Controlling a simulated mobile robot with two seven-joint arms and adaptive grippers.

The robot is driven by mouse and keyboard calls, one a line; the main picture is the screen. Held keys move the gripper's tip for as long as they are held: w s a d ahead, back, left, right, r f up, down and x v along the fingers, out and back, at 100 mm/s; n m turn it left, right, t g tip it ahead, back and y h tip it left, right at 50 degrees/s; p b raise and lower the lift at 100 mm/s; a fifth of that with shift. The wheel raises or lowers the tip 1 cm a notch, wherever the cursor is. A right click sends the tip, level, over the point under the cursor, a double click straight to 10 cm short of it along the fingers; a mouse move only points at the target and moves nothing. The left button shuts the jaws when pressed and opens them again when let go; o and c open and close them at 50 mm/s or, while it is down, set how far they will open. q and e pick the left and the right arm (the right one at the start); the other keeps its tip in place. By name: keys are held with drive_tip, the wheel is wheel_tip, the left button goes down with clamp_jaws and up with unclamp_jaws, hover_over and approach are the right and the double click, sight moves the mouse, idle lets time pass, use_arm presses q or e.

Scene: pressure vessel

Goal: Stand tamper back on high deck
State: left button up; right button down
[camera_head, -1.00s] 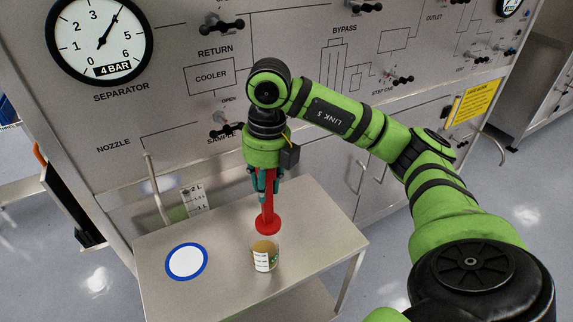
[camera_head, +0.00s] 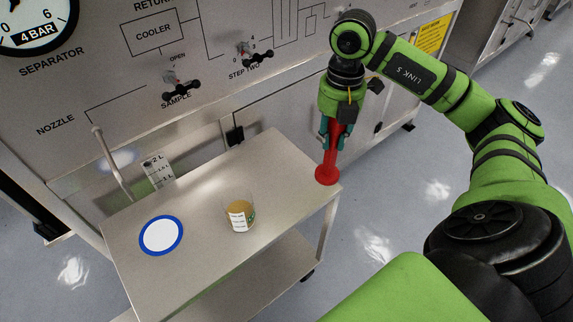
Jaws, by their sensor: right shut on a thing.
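The red tamper (camera_head: 327,173) is upright with its flat round foot down, at the right corner of the cart's upper deck (camera_head: 185,265). I cannot tell whether the foot touches the deck or hangs just above it. My right gripper (camera_head: 331,140) points down and is shut on the tamper's handle. My left gripper is not in view.
A clear jar with brown contents and a label (camera_head: 239,216) stands mid-deck. A white disc with a blue rim (camera_head: 161,235) lies to its left. A graduated container (camera_head: 157,170) is behind the deck. The grey panel (camera_head: 100,90) with black valve handles rises behind.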

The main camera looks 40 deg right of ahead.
drive_tip(key=w+a+f+p, duration=0.5)
drive_tip(key=w+f, duration=0.5)
drive_tip(key=f, duration=0.1)
drive_tip(key=shift+w+a+p, duration=0.15)
drive_tip(key=shift+a+p, duration=0.1)
drive_tip(key=shift+p, duration=0.15)
drive_tip(key=shift+f, duration=0.15)
drive_tip(key=c, duration=1)
unclamp_jaws()
